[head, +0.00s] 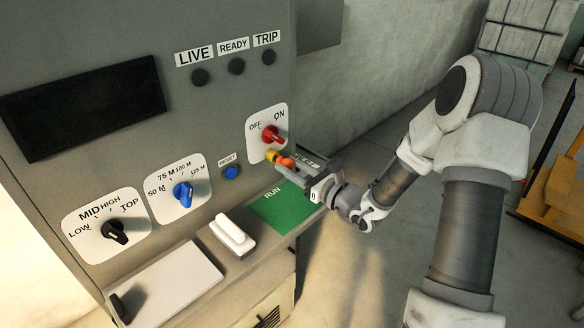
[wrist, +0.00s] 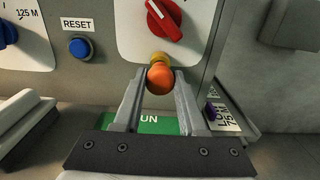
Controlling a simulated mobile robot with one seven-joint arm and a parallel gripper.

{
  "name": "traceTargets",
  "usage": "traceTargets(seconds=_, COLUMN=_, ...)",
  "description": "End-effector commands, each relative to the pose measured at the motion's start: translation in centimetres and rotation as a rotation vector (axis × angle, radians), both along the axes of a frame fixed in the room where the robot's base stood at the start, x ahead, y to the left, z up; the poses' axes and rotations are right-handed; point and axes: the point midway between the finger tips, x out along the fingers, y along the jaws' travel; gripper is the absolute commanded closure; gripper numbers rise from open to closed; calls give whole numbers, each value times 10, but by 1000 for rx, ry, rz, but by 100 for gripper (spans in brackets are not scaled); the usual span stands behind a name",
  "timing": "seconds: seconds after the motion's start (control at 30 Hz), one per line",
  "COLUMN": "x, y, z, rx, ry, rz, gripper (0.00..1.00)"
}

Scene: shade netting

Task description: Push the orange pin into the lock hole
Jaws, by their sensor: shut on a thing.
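The orange pin (head: 286,162) is held between the fingertips of my gripper (head: 284,164), in front of the panel just below the red OFF/ON knob (head: 273,135). In the wrist view the orange pin (wrist: 160,77) shows its rounded end between the two fingertips (wrist: 160,74). A yellow piece (wrist: 160,58) sits directly behind the pin, at the lower edge of the knob's white plate. The lock hole is not visible; the pin and yellow piece cover that spot. I cannot tell how deep the pin sits.
A blue RESET button (head: 231,172) and blue knob (head: 183,194) are to the left. Below, the ledge holds a green RUN plate (head: 270,212) and a white block (head: 232,234). A small purple-tipped item with a label tag (wrist: 222,118) is at the right in the wrist view.

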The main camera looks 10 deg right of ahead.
Motion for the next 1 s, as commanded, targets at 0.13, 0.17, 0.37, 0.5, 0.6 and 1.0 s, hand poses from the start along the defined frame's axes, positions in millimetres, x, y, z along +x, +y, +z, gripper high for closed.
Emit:
traceTargets(seconds=0.13, x=4, y=3, z=0, rx=0, ry=0, rz=0, gripper=100)
traceTargets(seconds=0.17, x=5, y=3, z=0, rx=0, ry=0, rz=0, gripper=100)
traceTargets(seconds=0.37, x=9, y=6, z=0, rx=0, ry=0, rz=0, gripper=100)
traceTargets(seconds=0.5, x=9, y=6, z=0, rx=-1, ry=1, rz=0, gripper=40)
traceTargets(seconds=0.6, x=9, y=6, z=0, rx=-1, ry=1, rz=0, gripper=24)
traceTargets(seconds=1.0, x=3, y=1, z=-1, rx=-1, ry=1, rz=-2, gripper=24)
